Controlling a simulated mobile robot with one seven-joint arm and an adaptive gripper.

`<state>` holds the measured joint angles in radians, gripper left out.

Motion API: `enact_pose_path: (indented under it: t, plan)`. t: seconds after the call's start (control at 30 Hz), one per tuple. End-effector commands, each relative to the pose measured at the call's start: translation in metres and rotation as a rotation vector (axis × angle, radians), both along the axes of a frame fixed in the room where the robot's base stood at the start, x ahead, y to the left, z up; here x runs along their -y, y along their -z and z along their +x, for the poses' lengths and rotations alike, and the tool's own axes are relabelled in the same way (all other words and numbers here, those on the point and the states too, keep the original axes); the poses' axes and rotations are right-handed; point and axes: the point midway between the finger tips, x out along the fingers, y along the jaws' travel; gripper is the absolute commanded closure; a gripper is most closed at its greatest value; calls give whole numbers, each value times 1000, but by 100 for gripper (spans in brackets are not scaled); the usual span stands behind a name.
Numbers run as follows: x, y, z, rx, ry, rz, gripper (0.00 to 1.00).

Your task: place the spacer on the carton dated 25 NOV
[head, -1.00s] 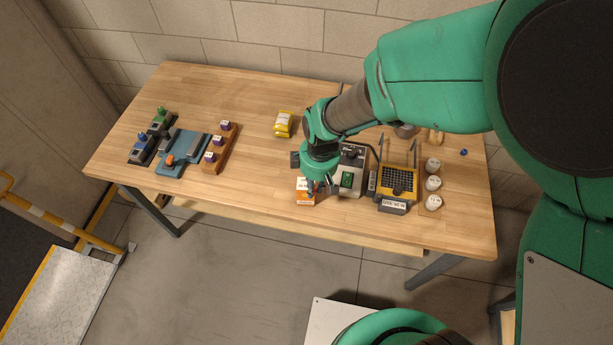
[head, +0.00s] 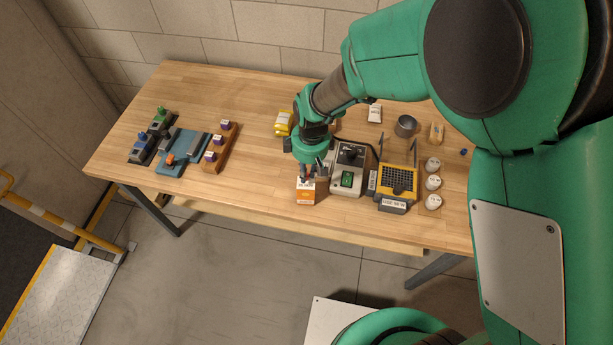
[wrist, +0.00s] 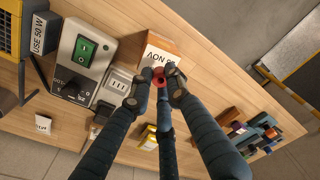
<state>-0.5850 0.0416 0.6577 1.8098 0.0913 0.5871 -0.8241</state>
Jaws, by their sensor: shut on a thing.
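The spacer is a small red ring (wrist: 159,77) held between my fingertips in the wrist view. My gripper (wrist: 160,82) is shut on it. The carton is a white and orange box (head: 305,194) near the front edge of the table, left of the grey switch box. In the wrist view the carton (wrist: 160,47) shows a printed date ending in NOV; its digits are partly cut off or hard to read. In the head view my gripper (head: 308,171) is over the back part of the carton. I cannot tell whether the spacer touches the carton.
The grey switch box (head: 346,181) stands close right of the carton, with a yellow device (head: 397,178) beyond it. Yellow packs (head: 282,125) lie behind my gripper. A wooden rack (head: 222,152) with purple cubes stands left. The table left of the carton is clear.

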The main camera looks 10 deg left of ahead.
Motion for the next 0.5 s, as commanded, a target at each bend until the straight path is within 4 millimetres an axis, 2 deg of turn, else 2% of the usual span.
enact_pose_path:
  t: [0.2,0.5]
  plan:
    - [0,24,0,-1,0,-2,95]
    - [0,27,0,-1,0,0,95]
